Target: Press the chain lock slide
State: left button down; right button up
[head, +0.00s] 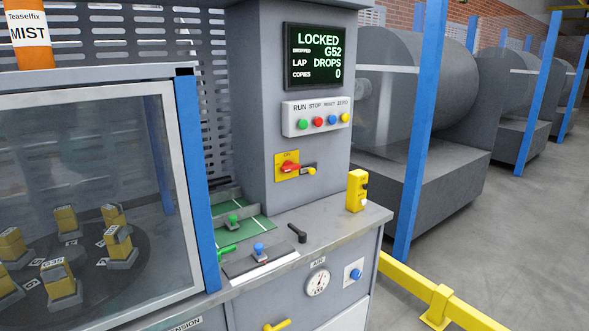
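No label naming the chain lock slide is readable. On the grey bench, a dark plate (246,262) carries a small blue knob (258,249) on a pale base. Behind it, a green plate (250,226) carries a grey bar and a green knob (233,219). A green lever (227,250) lies at the left edge of these plates. I cannot tell which of these is the slide. Neither of my grippers is in view.
A button panel (317,118) and a red-yellow switch (288,165) are on the column. A yellow box (356,190) stands at the bench's right. A glazed cabinet (101,180) with a blue post (196,180) borders the left. A yellow rail (440,297) crosses the floor at right.

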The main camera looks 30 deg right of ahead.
aim_at(312, 171)
jog(key=z, duration=1)
jog(key=i+l, duration=0.1)
jog(key=i, duration=0.1)
